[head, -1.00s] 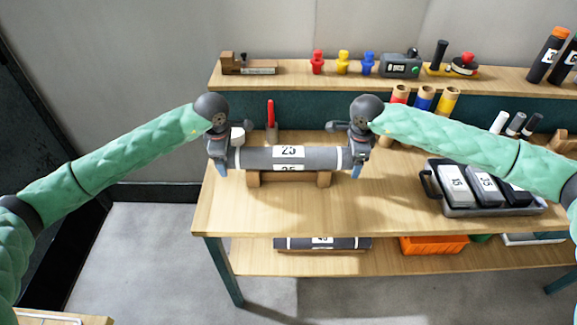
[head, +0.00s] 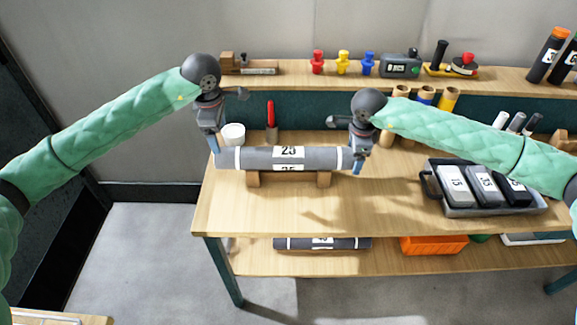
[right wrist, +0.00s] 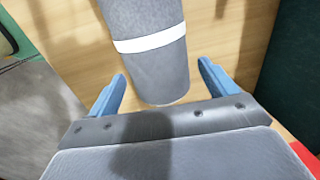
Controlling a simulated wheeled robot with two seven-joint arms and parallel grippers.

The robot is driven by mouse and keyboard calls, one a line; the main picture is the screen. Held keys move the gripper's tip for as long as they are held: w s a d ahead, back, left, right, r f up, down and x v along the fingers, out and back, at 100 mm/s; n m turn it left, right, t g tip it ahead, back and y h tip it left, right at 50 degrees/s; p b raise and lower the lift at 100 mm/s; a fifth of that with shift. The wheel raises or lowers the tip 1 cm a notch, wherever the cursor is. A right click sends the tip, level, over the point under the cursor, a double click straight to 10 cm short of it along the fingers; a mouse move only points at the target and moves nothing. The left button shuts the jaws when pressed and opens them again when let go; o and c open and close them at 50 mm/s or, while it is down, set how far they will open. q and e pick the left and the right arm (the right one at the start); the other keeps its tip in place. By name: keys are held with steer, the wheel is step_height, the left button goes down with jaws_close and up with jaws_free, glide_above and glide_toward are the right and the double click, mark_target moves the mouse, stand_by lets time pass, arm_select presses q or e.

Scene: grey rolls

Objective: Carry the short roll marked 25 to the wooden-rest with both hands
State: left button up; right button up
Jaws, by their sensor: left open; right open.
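The short grey roll marked 25 (head: 262,159) lies level across the wooden rest (head: 253,180) on the tabletop, with a white band near each end. My left gripper (head: 214,147) is open, just above and beside the roll's left end. My right gripper (head: 357,165) is open at the roll's right end. In the right wrist view the roll's end (right wrist: 158,80) lies between the two blue fingers of my right gripper (right wrist: 165,92), with a gap on both sides.
A white cup (head: 233,134) and a red-handled tool (head: 270,115) stand behind the roll. A grey case (head: 450,208) with marked blocks sits to the right. Another roll (head: 300,243) lies on the lower shelf. The table front is clear.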

steer(key=r, duration=0.3)
steer(key=s+r, duration=0.1)
steer(key=r, duration=0.5)
steer(key=shift+s+r, duration=0.15)
steer(key=shift+r, duration=0.25)
